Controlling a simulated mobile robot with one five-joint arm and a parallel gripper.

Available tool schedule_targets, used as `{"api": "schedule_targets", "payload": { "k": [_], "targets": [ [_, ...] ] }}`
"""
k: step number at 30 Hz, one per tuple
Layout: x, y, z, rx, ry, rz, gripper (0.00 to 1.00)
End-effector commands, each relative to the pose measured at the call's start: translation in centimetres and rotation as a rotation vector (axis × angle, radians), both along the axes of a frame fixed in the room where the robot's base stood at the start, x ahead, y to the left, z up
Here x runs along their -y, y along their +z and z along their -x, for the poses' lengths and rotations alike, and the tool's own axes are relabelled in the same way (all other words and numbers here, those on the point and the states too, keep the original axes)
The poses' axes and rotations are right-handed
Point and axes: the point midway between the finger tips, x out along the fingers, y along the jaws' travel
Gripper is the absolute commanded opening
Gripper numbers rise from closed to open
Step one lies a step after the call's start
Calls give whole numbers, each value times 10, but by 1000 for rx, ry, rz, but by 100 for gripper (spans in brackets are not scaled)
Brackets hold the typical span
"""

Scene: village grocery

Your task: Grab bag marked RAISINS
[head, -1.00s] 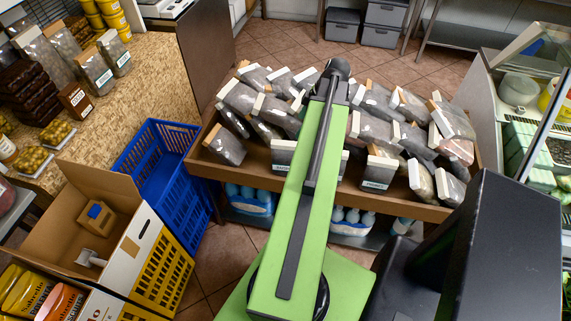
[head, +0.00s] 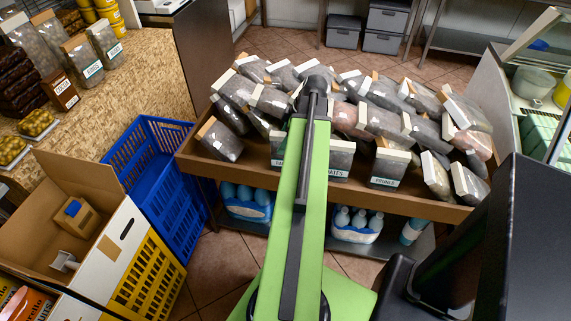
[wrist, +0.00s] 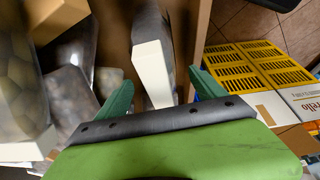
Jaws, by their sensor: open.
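No label reading RAISINS is legible in either view. In the head view, clear bags with pale or brown tops fill a wooden display bin (head: 228,172). One front bag is marked PRUNES (head: 385,170). Two labelled front bags, one left of my arm (head: 277,150) and one right of it (head: 341,158), are partly covered by it. In the wrist view my gripper (wrist: 161,80) is open, its green fingers spread. A white-topped bag (wrist: 152,68) shows between or just beyond the fingers; its label is not visible and contact cannot be told. My fingers are hidden in the head view.
A blue crate (head: 160,180) stands left of the bin, beside an open cardboard box (head: 40,215) and a yellow crate (head: 150,275). A counter (head: 130,75) with goods is at left.

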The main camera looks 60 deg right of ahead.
Motion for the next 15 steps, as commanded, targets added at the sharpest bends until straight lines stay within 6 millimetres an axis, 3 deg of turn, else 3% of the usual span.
{"api": "schedule_targets", "payload": {
  "k": [1, 2, 9, 15],
  "targets": [
    [-1, -16, -2, 0, 0, 0, 79],
    [-2, -18, -4, 0, 0, 0, 79],
    [-2, -15, -5, 0, -2, 0, 79],
    [-2, -15, -5, 0, -2, 0, 53]
  ]
}}
